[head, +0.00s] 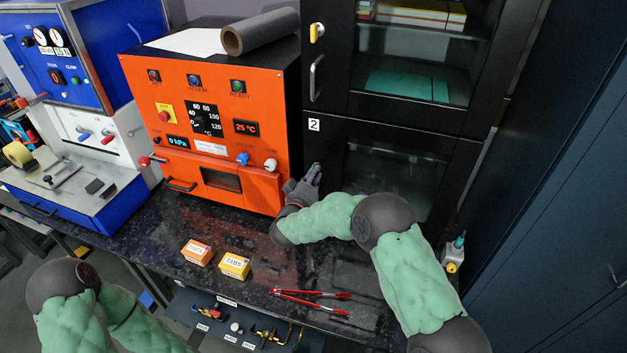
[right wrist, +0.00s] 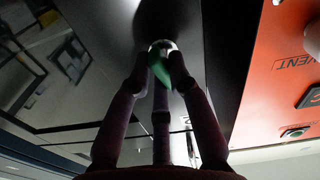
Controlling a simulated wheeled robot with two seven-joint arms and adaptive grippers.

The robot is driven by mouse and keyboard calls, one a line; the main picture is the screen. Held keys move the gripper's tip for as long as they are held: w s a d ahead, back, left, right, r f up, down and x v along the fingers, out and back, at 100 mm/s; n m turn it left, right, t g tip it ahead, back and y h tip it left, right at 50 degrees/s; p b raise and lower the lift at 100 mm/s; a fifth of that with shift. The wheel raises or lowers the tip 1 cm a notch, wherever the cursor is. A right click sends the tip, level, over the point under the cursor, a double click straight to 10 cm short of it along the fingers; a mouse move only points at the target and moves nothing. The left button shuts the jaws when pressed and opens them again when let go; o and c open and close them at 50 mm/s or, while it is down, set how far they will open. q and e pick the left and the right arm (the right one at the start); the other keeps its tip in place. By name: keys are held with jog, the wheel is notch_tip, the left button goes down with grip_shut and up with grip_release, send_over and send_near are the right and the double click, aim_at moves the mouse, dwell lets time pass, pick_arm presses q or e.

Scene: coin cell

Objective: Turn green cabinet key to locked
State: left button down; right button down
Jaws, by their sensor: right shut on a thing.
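The green key (right wrist: 160,64) sits in a round silver lock on the black lower cabinet door (right wrist: 128,22). In the head view only a small bit of the key (head: 316,168) shows past my fingers. My right gripper (head: 309,182) is at the left edge of this door, labelled 2. In the right wrist view its dark fingers (right wrist: 163,75) are closed around the key. The fingers hide part of the key, and I cannot tell which way it is turned. My left arm shows at the lower left of the head view, but its gripper does not.
A yellow key (head: 317,32) is on the upper cabinet door above its handle (head: 313,80). The orange oven (head: 225,190) stands close left of my right gripper. An orange box (head: 196,253), a yellow box (head: 234,265) and red tongs (head: 310,294) lie on the dark counter.

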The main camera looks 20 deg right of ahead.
jog(key=shift+f+m+b, duration=0.2)
jog(key=shift+m+b, duration=0.7)
jog(key=shift+m, duration=0.7)
jog(key=c, duration=1.1)
grip_release()
jog(key=shift+c, duration=0.2)
jog(key=shift+r, duration=0.1)
jog(key=v, duration=1.2)
